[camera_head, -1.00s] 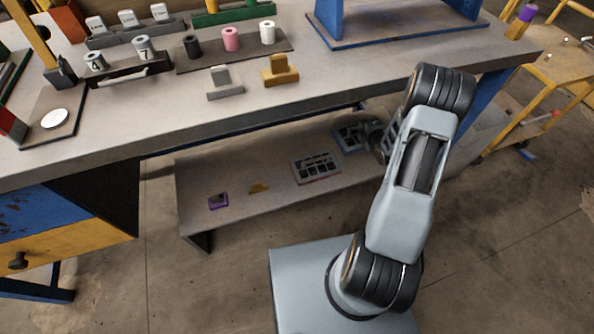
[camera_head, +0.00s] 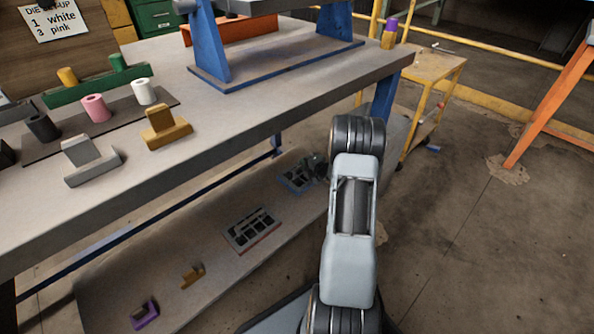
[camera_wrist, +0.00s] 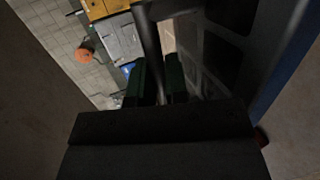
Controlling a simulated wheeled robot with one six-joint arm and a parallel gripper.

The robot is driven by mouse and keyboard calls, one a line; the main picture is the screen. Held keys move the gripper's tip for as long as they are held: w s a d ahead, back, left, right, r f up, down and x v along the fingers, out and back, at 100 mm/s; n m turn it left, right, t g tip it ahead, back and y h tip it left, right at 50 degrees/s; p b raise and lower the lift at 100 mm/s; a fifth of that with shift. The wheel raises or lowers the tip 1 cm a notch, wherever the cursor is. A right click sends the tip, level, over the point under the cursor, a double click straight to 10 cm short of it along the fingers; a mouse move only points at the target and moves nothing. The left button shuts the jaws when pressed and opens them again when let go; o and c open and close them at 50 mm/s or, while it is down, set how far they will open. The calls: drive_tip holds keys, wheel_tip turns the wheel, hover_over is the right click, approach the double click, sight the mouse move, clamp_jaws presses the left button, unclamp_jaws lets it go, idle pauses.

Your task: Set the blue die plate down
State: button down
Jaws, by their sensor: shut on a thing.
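The blue die plate (camera_head: 296,178) is a dark plate with openings and a blue edge, at the far right end of the low shelf (camera_head: 190,260). My gripper (camera_head: 319,168) is at its right side, small and partly hidden by my arm. In the wrist view the plate fills the right side, with its blue edge (camera_wrist: 285,75) close to the camera. My gripper's two dark green fingers (camera_wrist: 160,70) are close together, shut on the plate's dark bar-like part. I cannot tell whether the plate touches the shelf.
A yellow cart (camera_head: 430,68) stands at the back right.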

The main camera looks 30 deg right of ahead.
drive_tip(key=shift+w+f+b, duration=0.1)
drive_tip(key=shift+f+b, duration=1.85)
drive_tip(key=shift+f, duration=2.45)
drive_tip(key=c, duration=1.6)
unclamp_jaws()
drive_tip(key=shift+f, duration=0.2)
drive_tip(key=o, duration=0.5)
drive_tip(key=shift+r, duration=0.1)
